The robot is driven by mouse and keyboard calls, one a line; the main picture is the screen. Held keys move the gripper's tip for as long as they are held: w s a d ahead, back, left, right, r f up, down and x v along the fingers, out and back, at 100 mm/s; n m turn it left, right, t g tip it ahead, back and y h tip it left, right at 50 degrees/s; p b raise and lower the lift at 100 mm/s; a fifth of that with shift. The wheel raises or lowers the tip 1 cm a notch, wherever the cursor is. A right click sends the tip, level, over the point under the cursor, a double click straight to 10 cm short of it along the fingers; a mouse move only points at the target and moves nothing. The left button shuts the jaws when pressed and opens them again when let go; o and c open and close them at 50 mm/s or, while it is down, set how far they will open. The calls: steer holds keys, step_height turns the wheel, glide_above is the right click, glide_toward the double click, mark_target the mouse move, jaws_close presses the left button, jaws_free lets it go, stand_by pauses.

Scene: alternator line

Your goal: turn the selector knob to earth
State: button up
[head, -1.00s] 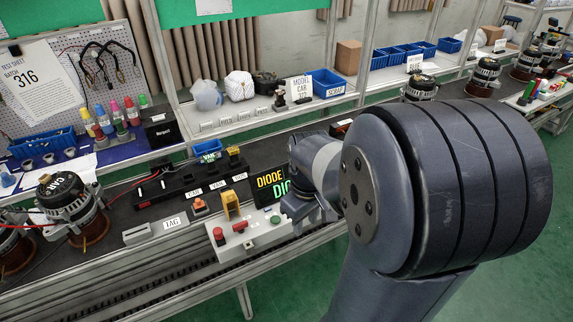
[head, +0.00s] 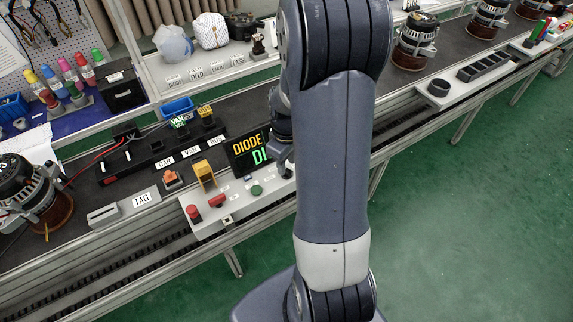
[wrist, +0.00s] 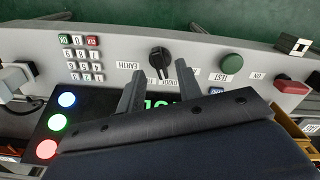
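In the wrist view the black selector knob (wrist: 160,59) stands on the light grey panel, with an upside-down EARTH label (wrist: 127,65) to its left. Another label just below it is partly hidden by my fingers. My gripper (wrist: 158,69) is open, its two dark fingers apart, with the knob between and just beyond the tips. I cannot tell whether a finger touches it. The knob's marker is not clear. In the head view my arm hides the knob and most of my gripper. The display (head: 250,148) there reads DIODE in yellow, with a partly hidden green line below.
A green TEST button (wrist: 231,64) and a red switch (wrist: 290,86) are right of the knob in the wrist view. A keypad (wrist: 83,58) is to its left. In the head view a red button (head: 193,212) and a yellow guard (head: 204,175) stand left of the display.

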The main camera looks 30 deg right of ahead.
mark_target(287, 172)
steer(key=shift+f, duration=1.15)
steer(key=shift+c, duration=0.4)
jaws_close()
